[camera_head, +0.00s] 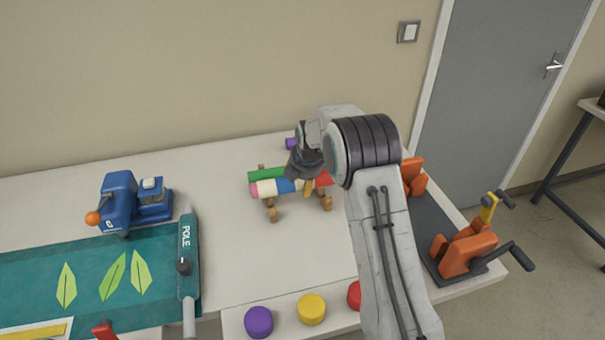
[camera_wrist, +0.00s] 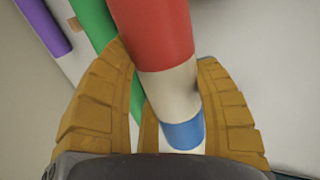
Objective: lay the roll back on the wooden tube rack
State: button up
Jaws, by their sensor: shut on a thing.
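My gripper (camera_head: 306,186) is shut on a striped roll (camera_head: 284,186) with pink, white, blue and red bands. In the wrist view, its yellow fingers (camera_wrist: 165,110) stand on both sides of the roll (camera_wrist: 165,35) at its pale and blue bands. The wooden tube rack (camera_head: 272,214) is directly below the roll, with its feet showing. I cannot tell whether the roll touches it. A green roll (camera_head: 266,174) lies behind, roughly parallel to the held roll; it also shows in the wrist view (camera_wrist: 97,28). My arm hides the roll's right end.
A purple roll (camera_head: 291,143) lies farther back. The blue machine (camera_head: 118,200) and teal laminator bed (camera_head: 100,270) are at left. Purple (camera_head: 258,321), yellow (camera_head: 311,309) and red (camera_head: 354,296) round pieces are in front. An orange device (camera_head: 466,250) is at right. The white table between is clear.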

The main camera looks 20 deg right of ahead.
notch_tip(320, 180, down, 2)
jog(key=shift+f, duration=0.2)
jog(key=f+b, duration=0.1)
jog(key=b, duration=0.1)
jog(key=shift+f+b, duration=0.4)
jog(key=shift+f, duration=0.1)
jog(key=o, duration=1.3)
jog(key=v, duration=1.2)
